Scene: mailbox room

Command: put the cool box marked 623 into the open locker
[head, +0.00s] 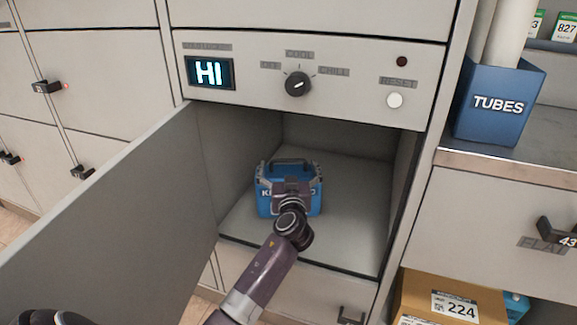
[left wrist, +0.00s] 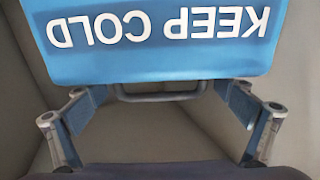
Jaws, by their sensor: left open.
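The blue cool box (head: 264,202) sits upright on the floor of the open locker (head: 350,215), towards its left side. Its grey handle (head: 288,162) is on top. My left gripper (head: 290,186) is inside the locker in front of the box and hides much of its front. In the left wrist view the box (left wrist: 200,62) shows "KEEP COLD" upside down, and no number 623 is legible. There the handle (left wrist: 160,97) lies between the two spread fingers of my left gripper, which is open and appears not to grip it. My right gripper is not in view.
The locker door (head: 110,215) stands swung open to the left. Above the opening is a panel with a display reading "HI" (head: 209,73), a dial (head: 298,84) and a white button (head: 395,100). A blue TUBES bin (head: 497,103) and a carton marked 224 (head: 450,300) are at the right.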

